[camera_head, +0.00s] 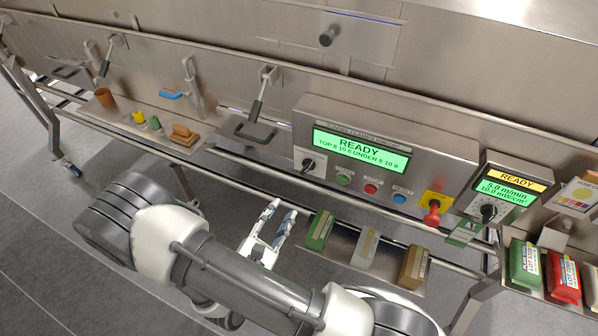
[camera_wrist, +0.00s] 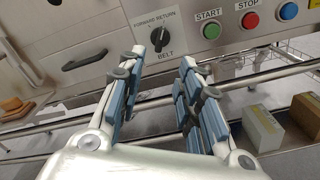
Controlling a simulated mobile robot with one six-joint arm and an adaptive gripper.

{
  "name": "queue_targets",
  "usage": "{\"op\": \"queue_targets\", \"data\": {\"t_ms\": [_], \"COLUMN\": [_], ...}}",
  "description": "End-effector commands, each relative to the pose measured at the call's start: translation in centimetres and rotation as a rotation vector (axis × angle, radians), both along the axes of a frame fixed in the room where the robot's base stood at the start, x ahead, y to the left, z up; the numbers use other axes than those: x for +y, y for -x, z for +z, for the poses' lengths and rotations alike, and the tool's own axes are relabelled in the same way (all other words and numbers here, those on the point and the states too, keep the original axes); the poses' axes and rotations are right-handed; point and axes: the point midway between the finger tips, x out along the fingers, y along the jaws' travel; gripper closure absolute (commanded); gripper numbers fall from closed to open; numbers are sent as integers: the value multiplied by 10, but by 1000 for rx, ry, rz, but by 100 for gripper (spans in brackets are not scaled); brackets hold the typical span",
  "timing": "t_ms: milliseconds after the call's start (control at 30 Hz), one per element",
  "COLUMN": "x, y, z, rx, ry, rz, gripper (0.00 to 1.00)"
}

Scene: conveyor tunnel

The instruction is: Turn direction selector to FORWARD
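The direction selector is a black knob (camera_wrist: 160,37) on a white plate marked FORWARD on the left, RETURN on the right and BELT below. It also shows at the left end of the control panel in the head view (camera_head: 308,166). I cannot tell clearly which label the knob points to. My gripper (camera_wrist: 163,58) is open and empty, with its two blue-padded fingers apart. In the wrist view the knob appears beyond and between the fingertips, with no contact visible. In the head view my gripper (camera_head: 281,209) is below and left of the knob.
Green START (camera_wrist: 209,30), red STOP (camera_wrist: 250,20) and blue (camera_wrist: 289,10) buttons sit right of the selector. A red emergency knob (camera_head: 432,214) stands farther right. A rail (camera_wrist: 270,72) runs below the panel, and several blocks, one green (camera_head: 320,230), stand on a low shelf.

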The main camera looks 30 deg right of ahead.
Motion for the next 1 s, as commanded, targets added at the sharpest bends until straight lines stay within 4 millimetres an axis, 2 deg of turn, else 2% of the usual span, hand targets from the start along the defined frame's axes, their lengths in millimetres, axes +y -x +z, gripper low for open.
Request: {"op": "queue_targets", "data": {"t_ms": [33,600,800,1000], "x": [-10,-101,-118,-123], "y": [-4,-75,-90,-95], "z": [-1,0,0,1], "rx": [-1,-3,-1,-1], "ry": [1,-1,-1,0], "rz": [-9,-9,-6,-3], "gripper": [68,68,68,68]}}
